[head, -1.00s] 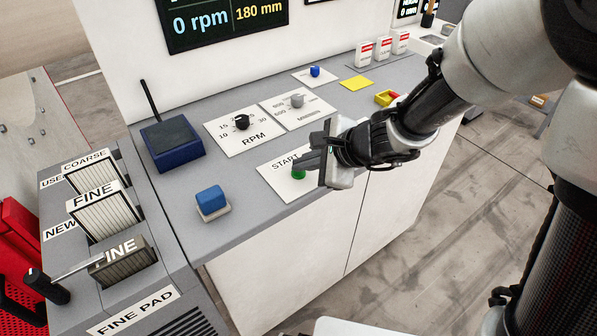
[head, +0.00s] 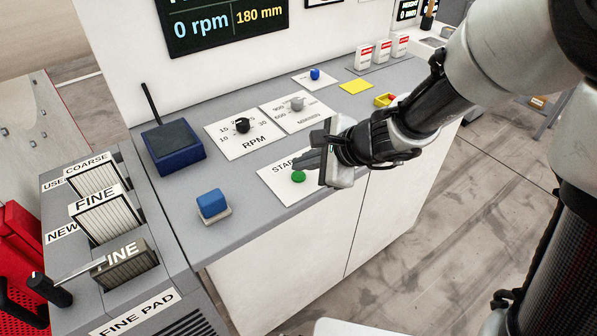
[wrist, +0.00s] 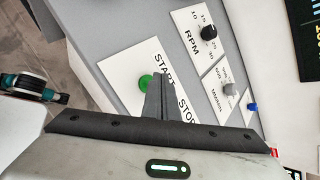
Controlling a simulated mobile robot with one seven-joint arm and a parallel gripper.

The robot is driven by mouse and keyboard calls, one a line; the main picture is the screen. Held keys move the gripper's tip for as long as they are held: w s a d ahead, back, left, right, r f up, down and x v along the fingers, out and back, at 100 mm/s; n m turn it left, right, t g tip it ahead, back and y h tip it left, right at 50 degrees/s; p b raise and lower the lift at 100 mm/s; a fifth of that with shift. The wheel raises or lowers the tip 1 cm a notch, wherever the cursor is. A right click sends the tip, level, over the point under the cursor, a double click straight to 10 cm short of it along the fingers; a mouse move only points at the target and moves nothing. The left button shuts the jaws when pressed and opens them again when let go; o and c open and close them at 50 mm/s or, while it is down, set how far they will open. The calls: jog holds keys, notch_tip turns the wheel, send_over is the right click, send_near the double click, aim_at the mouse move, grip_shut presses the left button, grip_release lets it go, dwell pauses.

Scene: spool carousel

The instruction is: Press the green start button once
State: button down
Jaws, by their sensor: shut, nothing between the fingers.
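The green start button (head: 298,176) sits on a white START/STOP label plate (head: 279,190) near the front edge of the grey bench. My gripper (head: 305,160) is shut and empty, just above and beside the button in the head view. In the wrist view the shut fingers (wrist: 155,92) point over the label, and the green button (wrist: 145,82) shows beside their tips. I cannot tell whether the fingertips touch the button; in the head view they seem a little apart from it. The stop side of the label is hidden behind my gripper in the head view.
A black RPM knob (head: 242,125) and a grey knob (head: 297,104) stand behind. A blue block (head: 212,203) and a dark blue box with a rod (head: 172,146) are to the left. A yellow-red button box (head: 384,100) is near my arm.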

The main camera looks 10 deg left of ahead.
aim_at(303, 178)
notch_tip(303, 178, up, 5)
jog(key=p, duration=0.4)
dwell(0.3)
dwell(0.6)
jog(key=s+d+r+n+h+p, duration=0.2)
jog(key=s+d+r+n+p, duration=0.1)
jog(key=s+d+r+n, duration=0.4)
jog(key=s+d+r+n+h+p, duration=0.1)
jog(key=s+d+r+n+p, duration=0.25)
jog(key=d+r, duration=0.45)
jog(key=s+d+r+n+h, duration=0.2)
jog(key=s+d, duration=0.1)
jog(key=d, duration=0.2)
jog(key=s+d+r+n+t+h, duration=0.1)
jog(key=s+d+r+n+h, duration=0.1)
jog(key=d, duration=0.4)
jog(key=shift+s+r+h+p, duration=0.3)
jog(key=shift+s+h+p, duration=0.15)
jog(key=shift+s, duration=0.2)
